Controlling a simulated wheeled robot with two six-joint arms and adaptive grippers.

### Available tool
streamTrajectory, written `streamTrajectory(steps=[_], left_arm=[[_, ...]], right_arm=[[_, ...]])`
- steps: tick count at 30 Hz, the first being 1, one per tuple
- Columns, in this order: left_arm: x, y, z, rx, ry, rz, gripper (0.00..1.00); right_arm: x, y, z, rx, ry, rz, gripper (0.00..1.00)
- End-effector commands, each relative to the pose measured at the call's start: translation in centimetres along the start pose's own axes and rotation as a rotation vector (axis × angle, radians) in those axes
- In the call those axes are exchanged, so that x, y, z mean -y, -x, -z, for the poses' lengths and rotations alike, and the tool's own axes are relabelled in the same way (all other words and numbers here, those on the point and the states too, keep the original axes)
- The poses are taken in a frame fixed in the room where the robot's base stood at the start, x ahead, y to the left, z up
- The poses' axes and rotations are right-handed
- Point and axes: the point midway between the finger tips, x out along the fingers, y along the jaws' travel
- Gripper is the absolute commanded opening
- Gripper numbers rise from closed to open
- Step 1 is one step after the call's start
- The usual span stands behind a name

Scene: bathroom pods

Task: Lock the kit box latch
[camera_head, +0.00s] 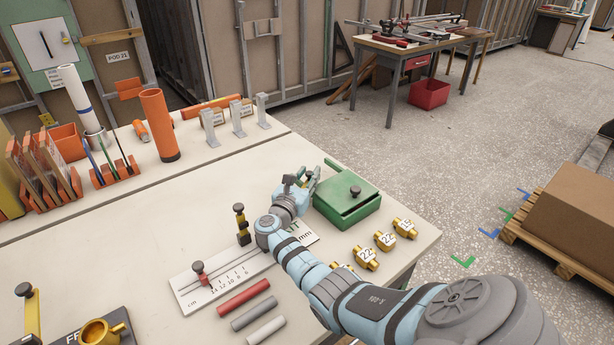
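The green kit box (346,208) stands near the right edge of the bench with its lid down. A dark round knob (355,191) sits on top of the lid. A narrow green bar (334,168) sticks up at the box's far left corner. I cannot tell which of these parts is the latch, or its state. My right gripper (308,178) is just left of the box, close to its far left side. Its fingers are small and partly overlap, so their opening and any contact are unclear. My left gripper is out of view.
Gold numbered fittings (385,241) lie just in front of the box. A white slider gauge (222,273) and coloured rods (243,297) lie left of my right arm. Grey brackets (237,118) and an orange tube (159,125) stand farther back. Bare bench lies behind the gripper.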

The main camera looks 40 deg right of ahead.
Motion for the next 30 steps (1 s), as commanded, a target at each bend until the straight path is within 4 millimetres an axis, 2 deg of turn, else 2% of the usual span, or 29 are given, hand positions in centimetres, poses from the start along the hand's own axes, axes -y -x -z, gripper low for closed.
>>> streamTrajectory(steps=[11,14,21,24,30], left_arm=[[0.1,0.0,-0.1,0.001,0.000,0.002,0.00],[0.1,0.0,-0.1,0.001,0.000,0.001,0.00],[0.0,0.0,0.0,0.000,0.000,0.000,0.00],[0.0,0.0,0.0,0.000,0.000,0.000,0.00],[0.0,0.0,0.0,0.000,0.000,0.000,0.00]], right_arm=[[-0.1,0.3,0.0,0.000,-0.001,-0.002,0.40],[-0.1,1.8,0.1,0.000,-0.002,-0.004,0.40],[-0.1,6.7,0.1,-0.002,-0.002,-0.002,0.40],[0.0,7.5,0.0,0.000,0.000,-0.001,0.40],[0.0,7.5,0.0,0.000,0.000,-0.001,0.40]])
